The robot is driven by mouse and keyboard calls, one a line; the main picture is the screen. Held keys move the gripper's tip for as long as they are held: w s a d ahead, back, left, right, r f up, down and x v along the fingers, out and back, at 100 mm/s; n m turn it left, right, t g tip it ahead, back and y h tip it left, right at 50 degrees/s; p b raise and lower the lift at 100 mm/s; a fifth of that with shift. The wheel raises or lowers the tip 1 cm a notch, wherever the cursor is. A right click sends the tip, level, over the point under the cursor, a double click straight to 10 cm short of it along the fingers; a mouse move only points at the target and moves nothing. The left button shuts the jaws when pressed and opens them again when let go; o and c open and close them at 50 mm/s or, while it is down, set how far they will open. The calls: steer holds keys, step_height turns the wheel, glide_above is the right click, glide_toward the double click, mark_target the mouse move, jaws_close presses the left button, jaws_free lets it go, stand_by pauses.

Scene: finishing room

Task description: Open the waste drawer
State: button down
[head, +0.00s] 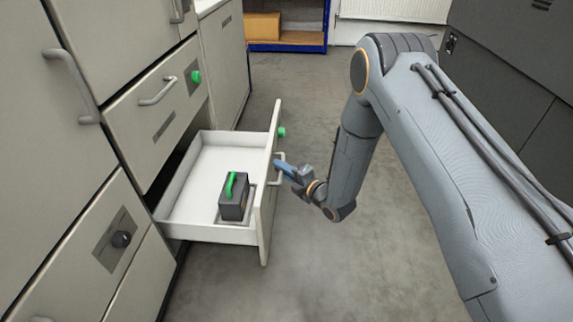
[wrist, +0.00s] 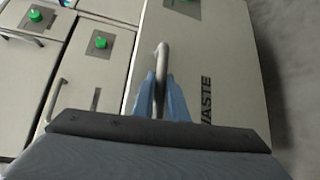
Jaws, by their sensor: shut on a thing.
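The waste drawer (head: 185,232) is pulled well out of the cabinet in the head view, and its white inside shows. Its front (wrist: 215,65) bears the partly hidden word "WASTE" in the wrist view. My gripper (wrist: 160,95) is shut on the drawer's bar handle (wrist: 161,55). In the head view my gripper (head: 282,167) reaches the handle from the right.
A shut drawer (head: 155,115) with a green knob (head: 196,77) is above. Another cabinet front with a dark knob (head: 121,239) is at lower left. A blue shelf (head: 290,47) holding a cardboard box (head: 262,26) stands at the back. Grey floor (head: 330,270) right of the drawer is clear.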

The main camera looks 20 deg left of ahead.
steer(key=shift+d+f, duration=0.1)
steer(key=shift+d, duration=0.05)
steer(key=c, duration=2)
jaws_free()
steer(key=shift+w, duration=0.1)
steer(key=shift+c, duration=0.2)
steer(key=p+v, duration=0.2)
steer(key=v, duration=0.6)
